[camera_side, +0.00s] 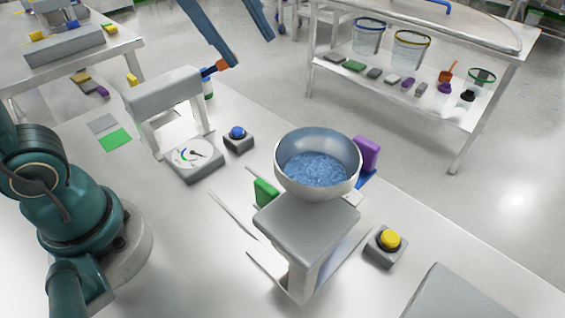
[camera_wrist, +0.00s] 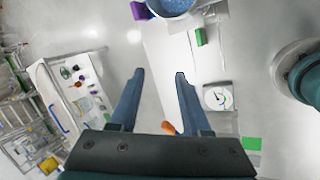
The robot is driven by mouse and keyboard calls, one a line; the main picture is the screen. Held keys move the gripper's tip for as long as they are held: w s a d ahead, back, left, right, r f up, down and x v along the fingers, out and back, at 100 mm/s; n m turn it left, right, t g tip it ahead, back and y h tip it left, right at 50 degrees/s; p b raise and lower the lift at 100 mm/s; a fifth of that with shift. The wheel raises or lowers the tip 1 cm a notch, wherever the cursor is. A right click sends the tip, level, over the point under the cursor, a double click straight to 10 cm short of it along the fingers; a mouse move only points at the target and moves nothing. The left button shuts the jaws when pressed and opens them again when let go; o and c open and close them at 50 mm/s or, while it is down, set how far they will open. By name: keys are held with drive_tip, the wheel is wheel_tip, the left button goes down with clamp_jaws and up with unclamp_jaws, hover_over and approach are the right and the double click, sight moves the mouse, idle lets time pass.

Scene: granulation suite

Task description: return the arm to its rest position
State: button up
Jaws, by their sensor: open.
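My gripper (camera_side: 250,52) hangs at the top of the side view, with two blue fingers spread apart and nothing seen between the tips. In the wrist view the fingers (camera_wrist: 160,74) are also wide apart, above the bench edge and floor. A bowl of blue granules (camera_side: 318,165) sits over a grey stand (camera_side: 310,225), to the right of and below my gripper in the side view. An orange piece (camera_side: 213,68) appears close to one fingertip; whether they touch is unclear. It also shows between the fingers in the wrist view (camera_wrist: 168,127).
A white arch-shaped stand (camera_side: 165,92), a dial gauge (camera_side: 193,154), a blue button (camera_side: 237,132) and a yellow button (camera_side: 389,239) stand on the white bench. A purple block (camera_side: 366,152) and green block (camera_side: 265,192) flank the bowl. Another shelved table (camera_side: 455,45) is behind.

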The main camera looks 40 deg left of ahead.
drive_tip(key=s+a+f+m+y, duration=0.1)
drive_tip(key=s+a+f+m, duration=0.2)
drive_tip(key=s+f+m, duration=0.1)
drive_tip(key=s+a+f+m+y, duration=0.1)
drive_tip(key=s+a+f+m, duration=0.2)
drive_tip(key=f+m, duration=0.4)
drive_tip(key=shift+s+f+m+t+y, duration=0.3)
drive_tip(key=shift+s+m+t, duration=0.15)
drive_tip(key=shift+m, duration=0.65)
